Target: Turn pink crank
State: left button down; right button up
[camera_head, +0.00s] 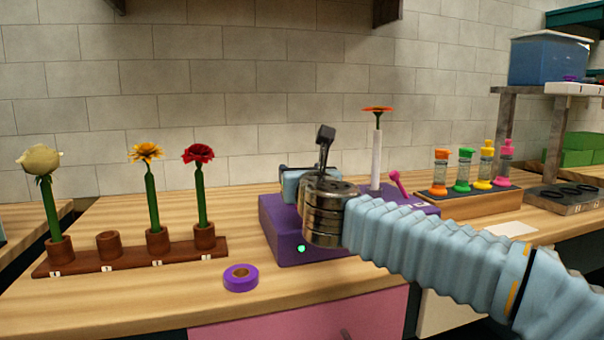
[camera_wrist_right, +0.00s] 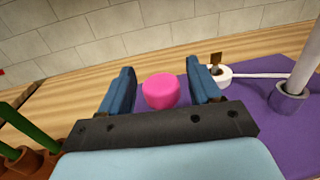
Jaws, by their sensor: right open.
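The pink crank's round knob (camera_wrist_right: 160,92) shows in the right wrist view, between the two blue fingers of my right gripper (camera_wrist_right: 162,80). The fingers are apart, with a visible gap on each side of the knob; I cannot tell how deep it sits between them. In the head view my right gripper (camera_head: 305,172) is over the left part of the purple box (camera_head: 290,244), and my wrist hides the crank there. My left gripper is not in view.
A white tube (camera_head: 376,162) with an orange flower and a pink lever (camera_head: 398,183) stand on the box's right side. A wooden flower rack (camera_head: 130,258) and a purple tape roll (camera_head: 241,278) are to the left. Several coloured bottles (camera_head: 464,172) stand in a tray at right.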

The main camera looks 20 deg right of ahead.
jog(key=s+a+b, duration=0.1)
jog(key=s, duration=1.2)
jog(key=shift+s+b, duration=0.4)
jog(key=shift+a, duration=0.1)
